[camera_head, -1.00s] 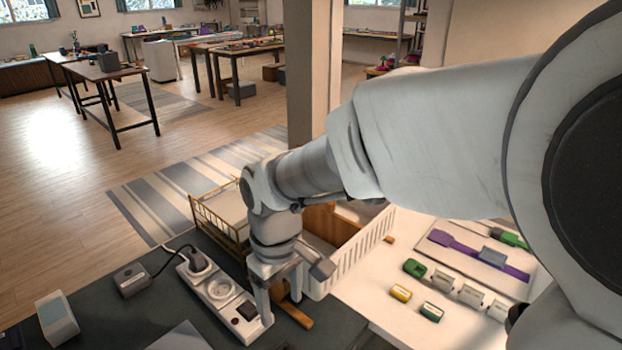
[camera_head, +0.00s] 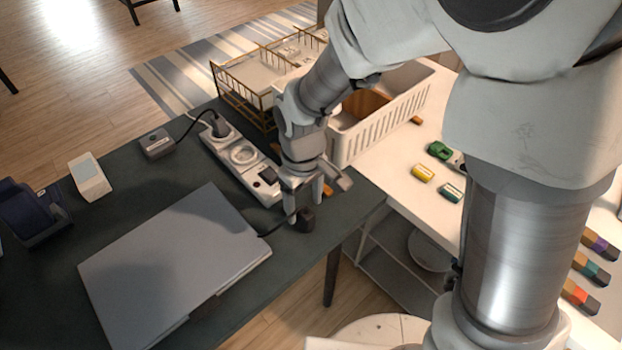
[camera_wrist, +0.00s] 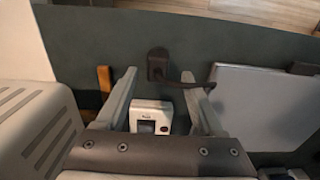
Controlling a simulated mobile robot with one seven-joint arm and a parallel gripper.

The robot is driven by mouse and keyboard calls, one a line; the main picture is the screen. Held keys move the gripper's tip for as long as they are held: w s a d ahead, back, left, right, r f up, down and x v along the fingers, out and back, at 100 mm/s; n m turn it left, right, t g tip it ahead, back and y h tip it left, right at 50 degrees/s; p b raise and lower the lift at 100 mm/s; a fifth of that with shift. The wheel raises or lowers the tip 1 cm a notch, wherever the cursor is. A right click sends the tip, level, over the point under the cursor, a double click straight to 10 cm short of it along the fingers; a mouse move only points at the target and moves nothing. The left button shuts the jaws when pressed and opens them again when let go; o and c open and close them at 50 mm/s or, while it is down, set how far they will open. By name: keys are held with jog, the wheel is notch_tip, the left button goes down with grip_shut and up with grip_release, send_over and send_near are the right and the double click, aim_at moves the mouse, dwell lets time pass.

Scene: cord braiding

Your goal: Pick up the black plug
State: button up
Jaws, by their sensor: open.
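The black plug (camera_head: 305,220) is on the dark table near its right edge, with a cord running left toward the laptop. It also shows in the wrist view (camera_wrist: 157,68), with its cord leading right. My gripper (camera_head: 303,203) is open and empty, pointing down over the plug. In the wrist view the fingertips (camera_wrist: 158,75) are on either side of the plug's line, with the plug at or just beyond them. I cannot tell whether they touch it. One finger hides part of the plug in the head view.
A power strip (camera_head: 243,156) with another dark plug (camera_head: 221,127) in its far end lies behind my gripper. A closed grey laptop (camera_head: 175,260) lies to the left. A white slatted basket (camera_head: 385,120) and a wire rack (camera_head: 245,95) stand behind.

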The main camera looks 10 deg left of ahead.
aim_at(306, 211)
notch_tip(306, 211, down, 5)
jog(key=shift+w+d+r+b, duration=0.1)
jog(key=shift+d+b, duration=0.05)
jog(key=shift+b, duration=0.4)
grip_shut()
